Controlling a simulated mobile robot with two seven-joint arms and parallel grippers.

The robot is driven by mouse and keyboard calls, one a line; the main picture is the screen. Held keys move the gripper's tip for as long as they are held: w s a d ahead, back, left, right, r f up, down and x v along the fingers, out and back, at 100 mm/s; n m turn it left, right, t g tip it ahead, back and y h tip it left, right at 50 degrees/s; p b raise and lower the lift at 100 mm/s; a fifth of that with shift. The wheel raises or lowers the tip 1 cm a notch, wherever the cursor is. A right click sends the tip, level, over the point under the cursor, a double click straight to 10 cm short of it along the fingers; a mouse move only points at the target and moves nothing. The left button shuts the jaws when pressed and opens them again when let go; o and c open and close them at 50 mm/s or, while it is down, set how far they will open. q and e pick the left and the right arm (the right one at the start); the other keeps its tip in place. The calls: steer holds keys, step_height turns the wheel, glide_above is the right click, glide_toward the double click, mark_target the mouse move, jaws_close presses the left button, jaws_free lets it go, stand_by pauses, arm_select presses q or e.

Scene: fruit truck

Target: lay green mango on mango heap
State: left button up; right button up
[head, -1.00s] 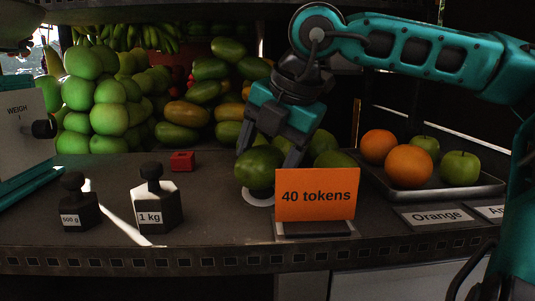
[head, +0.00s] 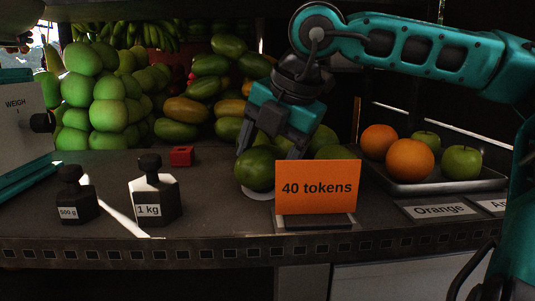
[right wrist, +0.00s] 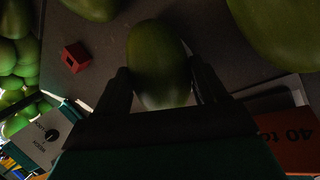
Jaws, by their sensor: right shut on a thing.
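The green mango (head: 255,170) is dark green and sits at a small white disc (head: 258,195) on the counter, left of the orange price sign. My right gripper (head: 271,155) reaches down from above with its fingers on both sides of the mango, shut on it. In the right wrist view the mango (right wrist: 159,65) lies between the two fingers. I cannot tell whether it still touches the disc. A heap of long green and orange mango-like fruit (head: 205,88) stands behind, left of the gripper.
Light green round fruit (head: 107,115) is piled at the back left. A red cube (head: 181,156) and two weights (head: 155,195) stand on the counter. The "40 tokens" sign (head: 316,187) is close in front. A tray (head: 440,186) holds oranges and green apples.

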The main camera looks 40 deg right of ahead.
steer(key=shift+f, duration=0.25)
stand_by(0.6)
steer(key=o, duration=0.9)
steer(key=shift+c, duration=0.2)
steer(key=shift+r, duration=0.1)
steer(key=shift+r+p, duration=1.7)
steer(key=shift+r, duration=1.3)
steer(key=shift+f, duration=0.1)
